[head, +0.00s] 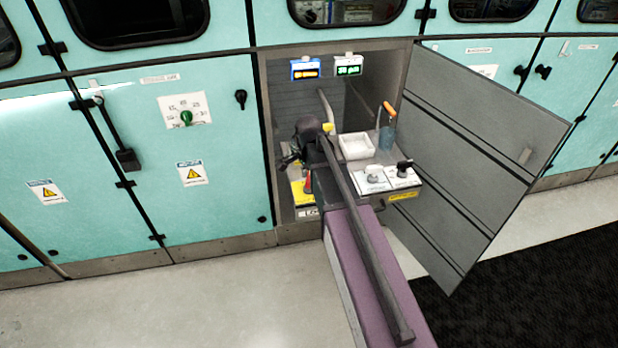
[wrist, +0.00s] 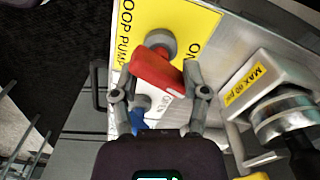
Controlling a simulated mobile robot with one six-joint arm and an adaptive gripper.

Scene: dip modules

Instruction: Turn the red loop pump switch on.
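The red loop pump switch (wrist: 158,77) is a red handle on a round grey stem, in front of a yellow label reading "OOP PUMP" (wrist: 150,22) with "ON" at its right edge. A pale strip with partly legible lettering runs along its side. My gripper (wrist: 158,74) has one finger on each side of the red handle. The fingers are very close to its edges, and I cannot tell whether both touch it. In the head view, my gripper (head: 291,162) is at the left of the open cabinet bay, with a small red part (head: 308,182) just below it.
A blue handle (wrist: 137,122) lies just below the red one. A grey valve labelled "MAX 60" (wrist: 262,88) stands close on the right. The bay also holds a white tray (head: 357,146) and an orange-handled tool (head: 389,110). The open cabinet door (head: 470,160) stands on the right.

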